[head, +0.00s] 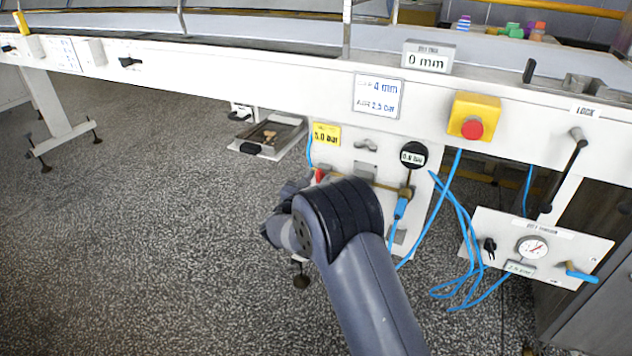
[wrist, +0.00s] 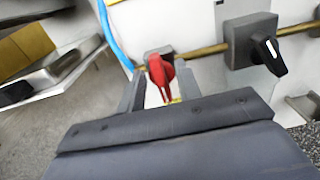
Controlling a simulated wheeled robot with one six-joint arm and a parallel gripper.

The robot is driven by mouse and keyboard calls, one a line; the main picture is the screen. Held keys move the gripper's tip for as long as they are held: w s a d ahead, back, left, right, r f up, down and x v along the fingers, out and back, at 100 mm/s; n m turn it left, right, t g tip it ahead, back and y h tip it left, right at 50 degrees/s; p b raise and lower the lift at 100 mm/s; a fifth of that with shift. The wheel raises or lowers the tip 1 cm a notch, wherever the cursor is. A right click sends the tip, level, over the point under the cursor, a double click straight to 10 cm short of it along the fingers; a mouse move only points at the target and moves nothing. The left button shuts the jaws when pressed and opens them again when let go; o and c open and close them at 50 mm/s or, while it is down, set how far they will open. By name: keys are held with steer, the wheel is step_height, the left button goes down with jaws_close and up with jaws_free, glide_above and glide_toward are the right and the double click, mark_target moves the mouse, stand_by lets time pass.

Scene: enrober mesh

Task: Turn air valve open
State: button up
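The air valve has a red lever (wrist: 160,72) on a brass pipe (wrist: 208,49), seen in the wrist view with the lever hanging downward. It shows in the head view as a small red spot (head: 320,175) just above my arm. My gripper (wrist: 160,92) is open, with one finger on each side of the red lever. I cannot tell whether either finger touches it. In the head view my wrist hides most of the gripper and the pipe near the valve.
A black knob (wrist: 267,52) with a white mark sits on the same pipe to the right. A round gauge (head: 413,155) and blue hoses (head: 450,215) are right of my arm. A yellow pressure label (head: 326,135) is above the valve. An open tray (head: 270,137) stands left.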

steer(key=shift+c, duration=0.4)
steer(key=c, duration=0.5)
